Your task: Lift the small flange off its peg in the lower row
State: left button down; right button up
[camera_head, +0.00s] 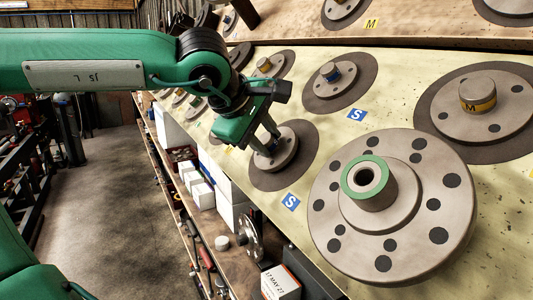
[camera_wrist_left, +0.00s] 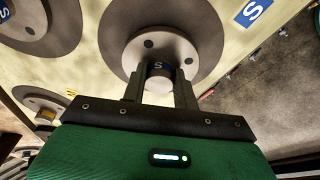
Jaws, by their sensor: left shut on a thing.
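The small flange (camera_head: 287,155) is a grey disc with dark holes and a blue-banded hub, over a dark round pad on the slanted board. My left gripper (camera_head: 267,146) reaches it from above left and is shut on its hub. In the left wrist view the fingers (camera_wrist_left: 159,88) stand on both sides of the hub, whose blue band carries an "S"; the flange disc (camera_wrist_left: 180,50) shows beyond it. The peg is hidden. I cannot tell whether the flange is seated or slightly raised. My right gripper is not in view.
A large flange (camera_head: 440,215) with a green-ringed hub stands close on the right. Another small flange (camera_head: 331,76) and a medium one (camera_head: 478,105) sit higher on the board. Below the board's left edge is a shelf with white boxes (camera_head: 203,195) and tools.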

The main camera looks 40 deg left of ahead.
pick_arm(q)
jog(key=shift+a+p+v, duration=0.2)
jog(key=shift+p+v, duration=0.1)
jog(key=shift+v, duration=0.5)
jog(key=shift+a+p+v, duration=0.15)
jog(key=shift+p+v, duration=0.2)
jog(key=shift+v, duration=0.4)
jog(key=shift+a+p+v, duration=0.2)
jog(key=shift+p+v, duration=0.1)
jog(key=shift+v, duration=0.5)
jog(key=shift+r, duration=0.1)
jog(key=s+a+r+p, duration=0.1)
jog(key=s+r+p, duration=0.1)
jog(key=r, duration=0.3)
jog(key=shift+s+r, duration=0.25)
jog(key=shift+s, duration=0.5)
